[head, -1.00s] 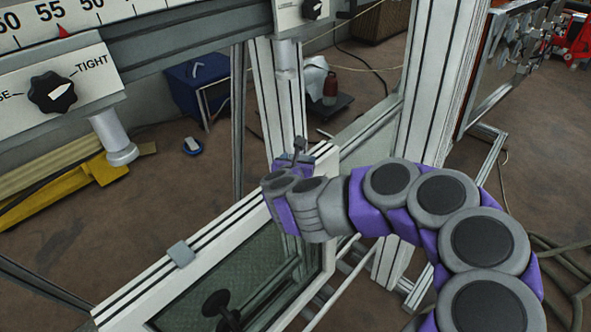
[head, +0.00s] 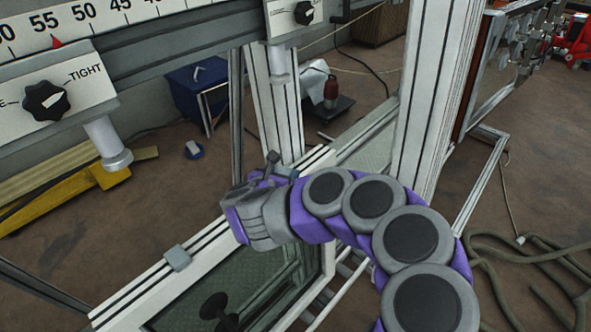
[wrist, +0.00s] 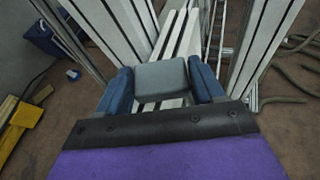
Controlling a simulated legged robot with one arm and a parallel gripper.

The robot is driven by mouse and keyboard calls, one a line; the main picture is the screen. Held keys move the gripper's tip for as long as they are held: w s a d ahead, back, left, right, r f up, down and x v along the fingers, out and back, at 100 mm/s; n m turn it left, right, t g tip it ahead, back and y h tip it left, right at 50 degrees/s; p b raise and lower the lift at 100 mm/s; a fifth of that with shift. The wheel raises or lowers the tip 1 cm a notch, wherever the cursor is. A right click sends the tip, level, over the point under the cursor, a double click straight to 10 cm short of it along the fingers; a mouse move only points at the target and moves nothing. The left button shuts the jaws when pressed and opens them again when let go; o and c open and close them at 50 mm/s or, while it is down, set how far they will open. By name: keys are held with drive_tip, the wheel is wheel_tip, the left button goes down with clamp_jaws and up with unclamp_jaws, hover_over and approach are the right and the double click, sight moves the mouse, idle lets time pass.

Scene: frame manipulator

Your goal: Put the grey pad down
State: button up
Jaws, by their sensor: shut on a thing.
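A grey pad (wrist: 160,80) sits between the two blue fingers of my gripper (head: 281,168) in the wrist view. The gripper is shut on it, with a finger at each side. The pad is over the white rail of the frame (wrist: 178,35); I cannot tell whether it touches the rail. In the head view my gripper is by the far end of the near rail, beside the upright post, and my own wrist largely hides the pad. A second grey pad (head: 177,257) sits on the near rail, lower left of my gripper.
White upright posts (head: 279,105) and (head: 432,90) stand behind and right of my gripper. A panel with a black TIGHT knob (head: 46,99) hangs upper left. A black knob (head: 216,306) is inside the frame. A hose (head: 540,255) lies on the floor at right.

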sight(291, 170)
drive_tip(key=w, duration=0.3)
drive_tip(key=w+f, duration=0.1)
drive_tip(key=w, duration=0.1)
drive_tip(key=shift+w+a, duration=0.1)
drive_tip(key=shift+w, duration=0.3)
drive_tip(key=shift+w+d, duration=0.2)
drive_tip(key=shift+w+d+f, duration=0.1)
drive_tip(key=shift+w+d, duration=0.1)
drive_tip(key=shift+d, duration=0.3)
drive_tip(key=shift+w+d, duration=0.2)
drive_tip(key=shift+d, duration=0.3)
drive_tip(key=f, duration=0.1)
drive_tip(key=f+b, duration=0.1)
drive_tip(key=shift+d+f, duration=0.3)
drive_tip(key=shift+d, duration=0.05)
drive_tip(key=shift+a+f, duration=0.1)
drive_tip(key=shift+f, duration=0.25)
drive_tip(key=shift+a, duration=0.75)
drive_tip(key=shift+a+f, duration=0.15)
drive_tip(key=shift+a, duration=0.2)
drive_tip(key=shift+d+f+b, duration=0.15)
drive_tip(key=shift+d+b, duration=0.6)
drive_tip(key=shift+d, duration=0.3)
drive_tip(key=o, duration=1)
drive_tip(key=shift+s+a+f, duration=0.1)
drive_tip(key=shift+a, duration=0.75)
drive_tip(key=shift+o, duration=0.2)
drive_tip(key=shift+d, duration=0.55)
drive_tip(key=shift+a, duration=0.1)
